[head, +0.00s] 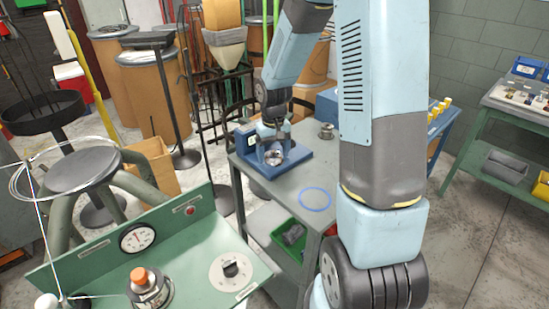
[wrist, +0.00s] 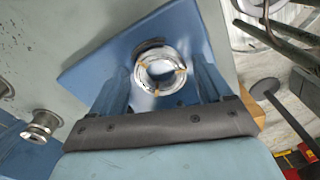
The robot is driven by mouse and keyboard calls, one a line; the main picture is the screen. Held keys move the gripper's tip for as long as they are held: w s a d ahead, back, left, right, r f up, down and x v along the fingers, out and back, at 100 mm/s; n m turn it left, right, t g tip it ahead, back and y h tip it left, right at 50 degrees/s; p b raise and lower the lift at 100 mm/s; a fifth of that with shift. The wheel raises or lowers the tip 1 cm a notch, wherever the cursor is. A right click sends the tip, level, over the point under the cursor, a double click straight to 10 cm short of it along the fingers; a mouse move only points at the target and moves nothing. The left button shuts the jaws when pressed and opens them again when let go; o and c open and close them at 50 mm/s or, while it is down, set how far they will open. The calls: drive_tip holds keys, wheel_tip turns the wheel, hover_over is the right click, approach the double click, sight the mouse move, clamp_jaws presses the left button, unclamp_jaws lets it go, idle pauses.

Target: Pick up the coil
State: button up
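The coil (wrist: 160,72) is a shiny silver wire ring with a few tan ties. It lies on a blue base plate (wrist: 85,75). In the head view the coil (head: 274,157) shows on the blue base (head: 292,161) on the grey-green table. My gripper (wrist: 161,82) is open, with one finger on each side of the coil in the wrist view. In the head view my gripper (head: 272,145) points down just over the coil. Contact between fingers and coil, and their exact height, cannot be told.
A small metal spool (head: 326,131) stands behind the base on the table. A blue ring (head: 315,199) lies flat nearer the front, with clear tabletop around it. A green panel (head: 200,240) with a gauge and knob stands front left. A green bin (head: 290,241) sits below.

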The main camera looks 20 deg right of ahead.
drive_tip(key=shift+r, duration=0.1)
drive_tip(key=c, duration=1.1)
